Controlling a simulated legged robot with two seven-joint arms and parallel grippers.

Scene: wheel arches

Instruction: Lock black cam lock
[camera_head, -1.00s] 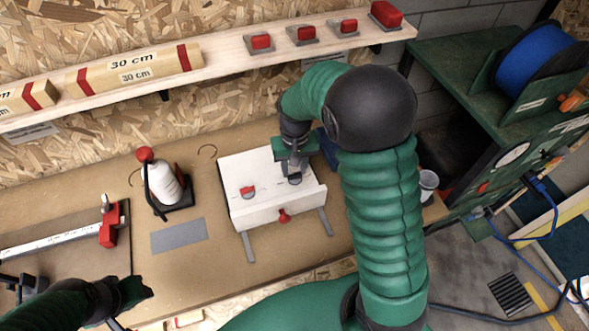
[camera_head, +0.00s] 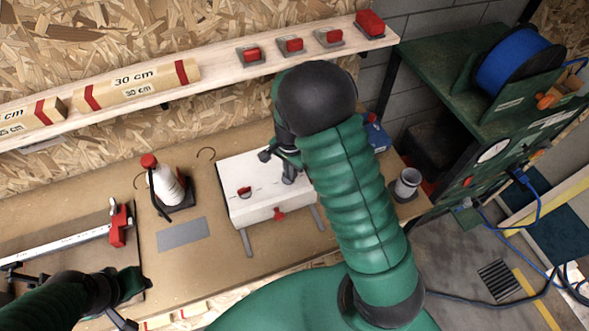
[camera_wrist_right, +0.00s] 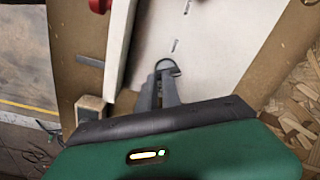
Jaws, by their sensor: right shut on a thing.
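A white box (camera_head: 258,204) lies on the workbench. The black cam lock (camera_wrist_right: 167,67) is on its top, seen in the right wrist view as a dark rounded piece at the fingertips. My right gripper (camera_wrist_right: 163,86) points down at the box top and is shut on the black cam lock. In the head view, my right gripper (camera_head: 289,173) is at the box's right part, partly covered by my own arm. A red cam lock (camera_head: 244,192) sits on the left of the box top. My left gripper (camera_head: 131,287) hangs at the lower left, its fingers unclear.
A red knob (camera_head: 279,213) sticks out of the box front. A white bottle (camera_head: 168,185) stands left of the box, and a grey cup (camera_head: 407,183) to its right. A shelf (camera_head: 210,72) with red-topped pieces runs behind. The bench left of the box has a bare patch.

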